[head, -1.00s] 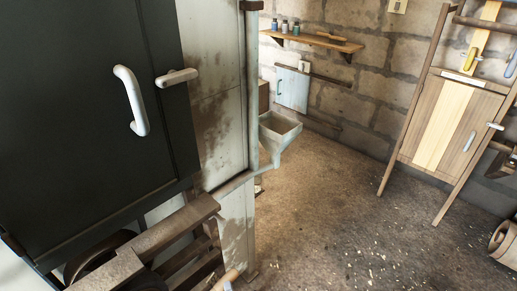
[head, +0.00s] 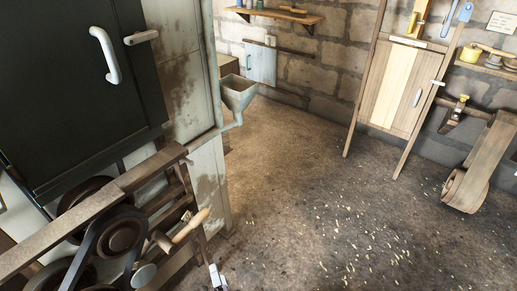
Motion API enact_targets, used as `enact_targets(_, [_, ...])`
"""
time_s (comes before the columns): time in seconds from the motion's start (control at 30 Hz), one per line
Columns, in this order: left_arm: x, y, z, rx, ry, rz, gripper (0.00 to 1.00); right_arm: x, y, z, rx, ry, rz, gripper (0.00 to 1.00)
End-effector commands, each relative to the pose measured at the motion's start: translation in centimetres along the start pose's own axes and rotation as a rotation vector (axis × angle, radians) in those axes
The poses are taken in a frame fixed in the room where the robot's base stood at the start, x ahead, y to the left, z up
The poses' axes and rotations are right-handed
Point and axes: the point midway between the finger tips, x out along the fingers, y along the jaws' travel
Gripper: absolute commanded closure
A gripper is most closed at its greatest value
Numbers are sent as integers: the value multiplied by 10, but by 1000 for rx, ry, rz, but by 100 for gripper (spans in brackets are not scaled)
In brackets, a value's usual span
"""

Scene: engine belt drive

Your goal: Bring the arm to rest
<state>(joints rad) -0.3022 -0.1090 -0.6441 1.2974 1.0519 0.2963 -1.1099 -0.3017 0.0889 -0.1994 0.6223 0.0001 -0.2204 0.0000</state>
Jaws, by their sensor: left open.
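A small pale and dark piece, which I take for my left gripper (head: 217,277), shows at the bottom edge, left of the middle. Most of it is cut off by the frame. It is open, and I see nothing held in it. It is below and right of a wooden handle (head: 190,226) on the machine. My right gripper is not in view. A dark belt (head: 88,238) runs round a brown pulley (head: 122,236) at the lower left.
A dark cabinet (head: 60,110) with a white handle (head: 106,55) fills the upper left. A wooden beam (head: 80,214) crosses below it. A grey hopper (head: 238,92) juts out behind. The floor (head: 320,190) is open, with scattered chips.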

Motion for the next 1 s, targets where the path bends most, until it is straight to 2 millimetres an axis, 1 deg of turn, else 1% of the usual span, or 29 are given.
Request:
enact_targets(0.17, [3, 28, 13, -39, 14, 80, 50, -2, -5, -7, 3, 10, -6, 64])
enact_targets(0.27, [4, 50, 24, -71, 18, 143, 50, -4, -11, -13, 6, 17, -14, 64])
enact_targets(0.37, [3, 76, 38, -110, 15, 223, 50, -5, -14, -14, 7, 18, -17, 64])
enact_targets(0.43, [0, 98, 52, -144, 6, 290, 50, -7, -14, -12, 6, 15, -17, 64])
enact_targets(0.57, [-10, 142, 85, -220, -36, 439, 50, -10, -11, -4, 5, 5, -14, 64])
enact_targets(0.6, [-16, 159, 100, -248, -61, 495, 50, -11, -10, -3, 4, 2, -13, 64])
enact_targets(0.67, [-29, 185, 125, -298, -111, 590, 50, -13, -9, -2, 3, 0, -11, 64])
enact_targets(0.7, [-40, 203, 145, -337, -158, 661, 50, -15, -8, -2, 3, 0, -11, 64])
enact_targets(0.77, [-61, 229, 177, -399, -243, 766, 50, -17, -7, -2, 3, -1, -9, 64])
enact_targets(0.8, [-77, 243, 197, -441, -305, 832, 50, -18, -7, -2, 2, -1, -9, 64])
enact_targets(0.87, [-101, 261, 225, -499, -400, 917, 50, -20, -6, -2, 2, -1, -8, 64])
enact_targets(0.9, [-117, 270, 241, -535, -462, 966, 50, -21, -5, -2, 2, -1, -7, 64])
enact_targets(1.0, [-151, 284, 272, -607, -599, 1055, 50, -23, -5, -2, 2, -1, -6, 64])
